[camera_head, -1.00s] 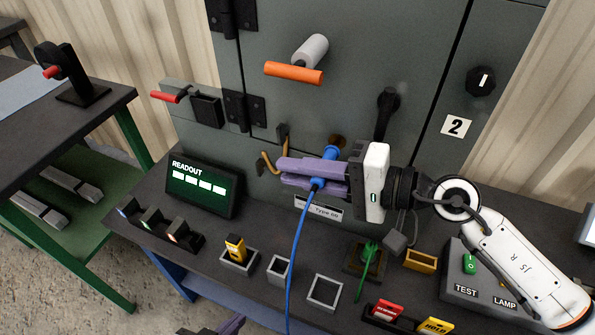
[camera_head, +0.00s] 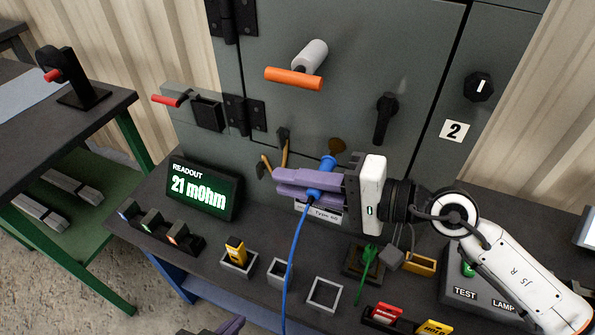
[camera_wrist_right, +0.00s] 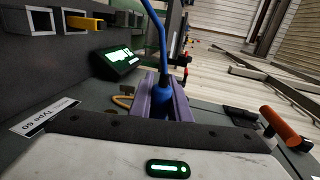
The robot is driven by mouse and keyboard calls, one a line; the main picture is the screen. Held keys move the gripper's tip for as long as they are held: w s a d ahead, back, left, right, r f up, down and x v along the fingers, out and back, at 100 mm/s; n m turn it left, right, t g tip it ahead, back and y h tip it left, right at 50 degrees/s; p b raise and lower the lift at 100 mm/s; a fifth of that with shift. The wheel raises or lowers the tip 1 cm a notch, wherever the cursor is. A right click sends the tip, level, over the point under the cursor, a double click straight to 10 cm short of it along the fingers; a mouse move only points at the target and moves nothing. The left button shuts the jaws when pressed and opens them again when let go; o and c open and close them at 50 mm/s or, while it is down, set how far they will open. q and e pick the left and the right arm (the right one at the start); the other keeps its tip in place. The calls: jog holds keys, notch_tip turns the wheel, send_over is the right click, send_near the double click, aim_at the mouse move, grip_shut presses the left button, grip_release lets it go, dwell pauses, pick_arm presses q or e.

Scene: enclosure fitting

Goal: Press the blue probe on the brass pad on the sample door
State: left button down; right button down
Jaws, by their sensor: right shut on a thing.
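My right gripper (camera_head: 284,182) is shut on the blue probe (camera_head: 327,163), in front of the lower cabinet door (camera_head: 300,100). Its blue cable hangs down across the bench. The round brass pad (camera_head: 337,145) shows on the door just above the probe's upper end; in the picture they look apart, though depth is hard to judge. In the right wrist view the blue probe (camera_wrist_right: 163,103) sits between the purple fingers. The readout (camera_head: 203,190) shows 21 mOhm. My left gripper (camera_head: 228,326) barely shows at the bottom edge; its opening cannot be judged.
A green probe (camera_head: 367,258) stands in a dark holder. Square empty holders (camera_head: 324,292) and a yellow block (camera_head: 235,247) in a holder line the bench front. An orange handle (camera_head: 293,78) and a black knob (camera_head: 385,115) stick out from the door.

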jog(key=s, duration=0.1)
jog(key=s+a+p, duration=0.1)
jog(key=s, duration=0.1)
jog(key=s+p, duration=0.1)
jog(key=shift+s+a, duration=0.3)
jog(key=shift+s, duration=0.1)
dwell(1.3)
